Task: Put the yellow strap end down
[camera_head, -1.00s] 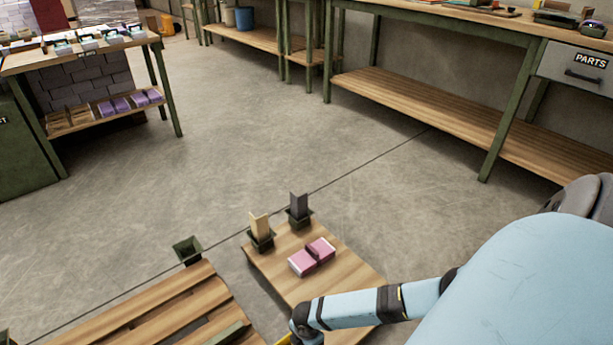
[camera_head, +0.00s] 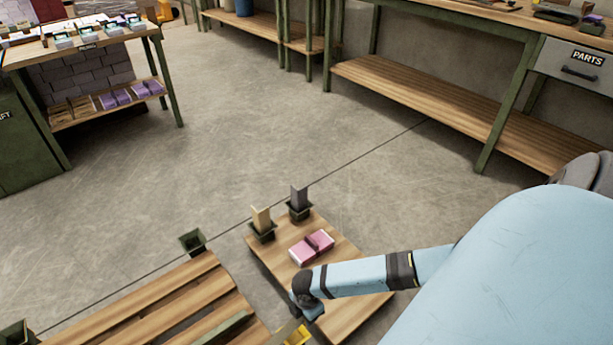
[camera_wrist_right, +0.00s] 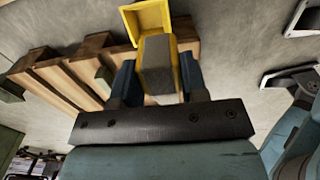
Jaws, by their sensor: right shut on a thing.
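The yellow strap end (camera_wrist_right: 150,16) is a hollow, angular yellow piece with a grey block at its near side, in the right wrist view. My right gripper (camera_wrist_right: 156,76) is shut on it, with a dark finger on each side of the grey block. In the head view the yellow piece (camera_head: 297,336) shows at the bottom edge, below my right arm's wrist, over or beside the slatted pallet's right edge. Its underside is hidden, so I cannot tell whether it touches anything. My left gripper is in neither view.
The slatted wooden pallet (camera_head: 150,303) has dark green corner brackets (camera_head: 192,241). A wooden board (camera_head: 350,313) beside it carries a tan upright piece (camera_head: 261,218), a dark grey one (camera_head: 299,197) and pink-white packs (camera_head: 311,248). Workbenches stand behind; the floor between (camera_head: 230,140) is clear.

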